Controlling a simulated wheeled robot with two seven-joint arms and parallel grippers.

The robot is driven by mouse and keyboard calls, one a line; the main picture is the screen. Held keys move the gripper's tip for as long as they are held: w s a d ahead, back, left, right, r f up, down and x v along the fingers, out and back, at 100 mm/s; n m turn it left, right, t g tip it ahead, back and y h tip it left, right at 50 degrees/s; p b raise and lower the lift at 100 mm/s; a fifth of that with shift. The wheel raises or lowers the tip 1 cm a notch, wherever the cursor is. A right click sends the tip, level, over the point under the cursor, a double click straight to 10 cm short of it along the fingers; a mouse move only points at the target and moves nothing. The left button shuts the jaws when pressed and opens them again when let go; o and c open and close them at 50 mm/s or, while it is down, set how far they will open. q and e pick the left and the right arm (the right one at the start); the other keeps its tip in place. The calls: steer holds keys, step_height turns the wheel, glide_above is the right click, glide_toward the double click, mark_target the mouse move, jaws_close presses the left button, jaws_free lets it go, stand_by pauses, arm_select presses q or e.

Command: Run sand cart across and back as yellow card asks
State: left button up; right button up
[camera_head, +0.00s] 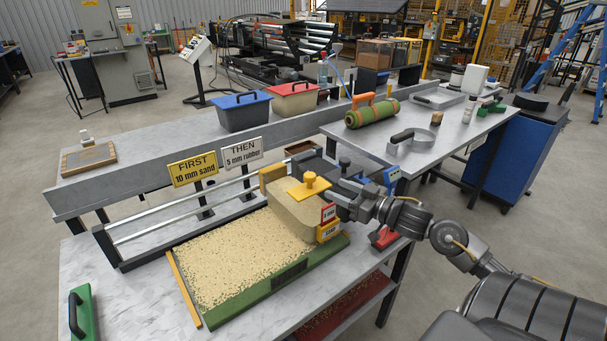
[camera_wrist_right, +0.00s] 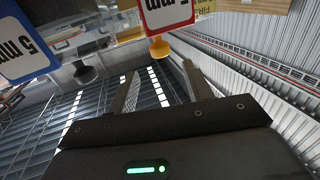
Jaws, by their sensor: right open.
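The sand cart (camera_head: 290,222) is a tan box with a yellow top plate and yellow knob (camera_head: 310,180). The yellow card (camera_head: 193,169) reads "FIRST 10 mm sand". My right gripper (camera_head: 345,200) is beside the cart's right side; its fingers are hard to make out there. In the wrist view the right gripper (camera_wrist_right: 160,88) is open and empty, with a yellow knob (camera_wrist_right: 158,47) beyond it. My left gripper is out of view.
A white card (camera_head: 242,153) reads "THEN 5 mm rubber". A blue-edged tag (camera_head: 392,178) and a black knob (camera_head: 344,163) are behind my right gripper. Blue (camera_head: 240,110) and red (camera_head: 295,98) bins stand behind. A green tool (camera_head: 81,313) lies front left.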

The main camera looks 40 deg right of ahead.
mark_target(310, 175)
steer(key=p+x, duration=0.1)
steer(key=x, duration=0.8)
steer(key=shift+w+r, duration=0.1)
steer(key=shift+w, duration=0.45)
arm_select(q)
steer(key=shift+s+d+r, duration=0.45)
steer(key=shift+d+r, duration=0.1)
arm_select(e)
steer(key=shift+w+a, duration=0.1)
jaws_close()
